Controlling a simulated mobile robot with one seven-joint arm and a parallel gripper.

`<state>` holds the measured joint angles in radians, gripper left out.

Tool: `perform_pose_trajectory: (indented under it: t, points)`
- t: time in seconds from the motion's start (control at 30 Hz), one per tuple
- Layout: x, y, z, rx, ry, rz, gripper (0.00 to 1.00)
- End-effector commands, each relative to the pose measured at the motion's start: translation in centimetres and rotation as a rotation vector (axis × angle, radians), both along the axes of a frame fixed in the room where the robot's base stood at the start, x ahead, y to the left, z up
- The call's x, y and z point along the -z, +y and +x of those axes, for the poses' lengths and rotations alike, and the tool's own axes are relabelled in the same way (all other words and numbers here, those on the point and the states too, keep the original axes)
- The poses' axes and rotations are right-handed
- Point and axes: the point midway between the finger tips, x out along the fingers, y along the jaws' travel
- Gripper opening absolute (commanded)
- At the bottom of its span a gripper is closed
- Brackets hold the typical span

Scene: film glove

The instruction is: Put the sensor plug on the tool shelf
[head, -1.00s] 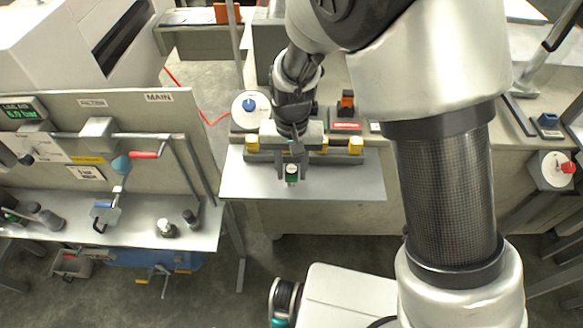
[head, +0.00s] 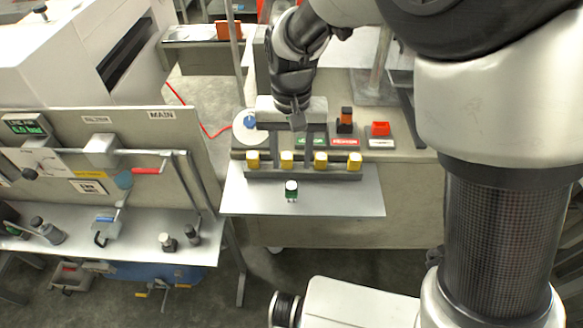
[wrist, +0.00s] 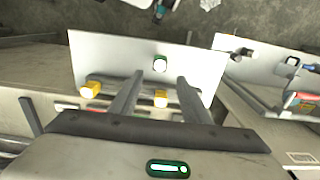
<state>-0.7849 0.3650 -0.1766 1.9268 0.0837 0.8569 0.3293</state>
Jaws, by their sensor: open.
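The sensor plug (head: 291,188), a small piece with a white top and a dark green body, stands upright on the bare grey metal shelf (head: 335,202), in front of a rail with yellow blocks. It also shows in the wrist view (wrist: 160,64), beyond my fingertips. My gripper (head: 300,127) is open and empty, behind and above the rail. In the wrist view my gripper (wrist: 160,76) has its two fingers spread, with a clear gap and nothing between them.
Several yellow blocks (head: 320,160) line the rail at the back of the shelf. A board labelled MAIN (head: 160,115) with pipes and a lever stands left. The shelf's front is free.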

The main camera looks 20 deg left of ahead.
Motion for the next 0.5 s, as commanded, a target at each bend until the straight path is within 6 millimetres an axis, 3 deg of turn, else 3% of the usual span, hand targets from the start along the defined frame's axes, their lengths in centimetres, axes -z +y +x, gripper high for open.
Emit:
perform_pose_trajectory:
  t: [0.1, 0.37, 0.5]
  points:
    - [-1.1, 0.0, 0.0, 0.000, -0.001, 0.001, 0.43]
    - [-1.7, -0.2, 0.0, 0.002, -0.001, 0.002, 0.43]
    - [-4.4, -2.9, 0.4, 0.030, -0.033, 0.039, 0.43]
